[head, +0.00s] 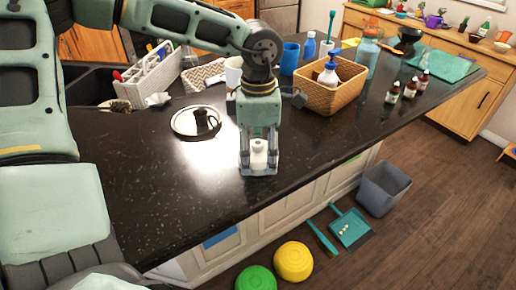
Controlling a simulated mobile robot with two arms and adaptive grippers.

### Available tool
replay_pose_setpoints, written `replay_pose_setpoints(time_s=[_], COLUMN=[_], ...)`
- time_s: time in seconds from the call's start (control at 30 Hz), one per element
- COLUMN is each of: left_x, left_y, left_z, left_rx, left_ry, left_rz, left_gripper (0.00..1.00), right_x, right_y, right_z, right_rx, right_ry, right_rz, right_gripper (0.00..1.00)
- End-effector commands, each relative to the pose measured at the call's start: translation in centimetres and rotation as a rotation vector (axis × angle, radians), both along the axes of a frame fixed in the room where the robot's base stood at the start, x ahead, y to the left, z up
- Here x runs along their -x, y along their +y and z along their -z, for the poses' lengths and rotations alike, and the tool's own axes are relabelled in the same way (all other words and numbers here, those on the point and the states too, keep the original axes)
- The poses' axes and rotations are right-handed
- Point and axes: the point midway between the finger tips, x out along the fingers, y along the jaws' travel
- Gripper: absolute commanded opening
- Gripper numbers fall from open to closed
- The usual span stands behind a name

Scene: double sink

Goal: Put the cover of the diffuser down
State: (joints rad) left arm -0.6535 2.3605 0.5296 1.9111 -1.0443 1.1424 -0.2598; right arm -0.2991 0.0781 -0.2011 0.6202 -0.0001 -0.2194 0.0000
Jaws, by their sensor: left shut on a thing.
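My left gripper (259,169) points down over the front edge area of the dark counter (155,195). Its fingers are shut on a small white bottle-shaped piece (259,154), which looks like the diffuser cover. The fingers hide its sides, and I cannot tell whether it touches the counter or anything below it. I cannot make out a separate diffuser base. My right gripper is not in view.
A round shiny plate (196,121) lies left of the gripper. A wicker basket (331,89) with a pump bottle stands to the right, near small brown bottles (392,93). A blue cup (289,58) stands behind.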

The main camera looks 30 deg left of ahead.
Motion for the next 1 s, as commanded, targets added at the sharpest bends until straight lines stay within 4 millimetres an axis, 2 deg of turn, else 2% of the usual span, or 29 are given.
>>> replay_pose_setpoints(time_s=[0.03, 0.07, 0.27, 0.57, 0.73, 0.87, 1.0], left_x=[0.0, 0.0, 0.0, 0.0, -0.1, -0.2, -0.2], left_y=[0.0, 0.0, 0.0, 0.0, 0.0, 0.0, 0.0], left_z=[0.3, 0.2, 0.1, 0.1, -0.6, -2.8, -6.0], left_rx=[-0.001, -0.001, -0.001, -0.001, 0.0, -0.001, -0.001], left_ry=[-0.001, -0.001, 0.001, 0.001, -0.001, -0.008, -0.007], left_rz=[0.0, 0.0, 0.0, 0.0, -0.001, -0.002, -0.001], left_gripper=[0.43, 0.71, 0.88, 0.88, 0.88, 0.88, 0.88], right_x=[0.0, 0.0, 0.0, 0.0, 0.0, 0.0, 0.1], right_y=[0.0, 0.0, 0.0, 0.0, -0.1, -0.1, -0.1], right_z=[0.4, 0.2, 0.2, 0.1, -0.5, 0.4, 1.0], right_rx=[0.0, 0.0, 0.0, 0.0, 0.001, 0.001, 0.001], right_ry=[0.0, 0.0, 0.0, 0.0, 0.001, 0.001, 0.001], right_rz=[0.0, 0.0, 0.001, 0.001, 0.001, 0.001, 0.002], right_gripper=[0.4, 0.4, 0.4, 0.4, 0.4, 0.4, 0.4])
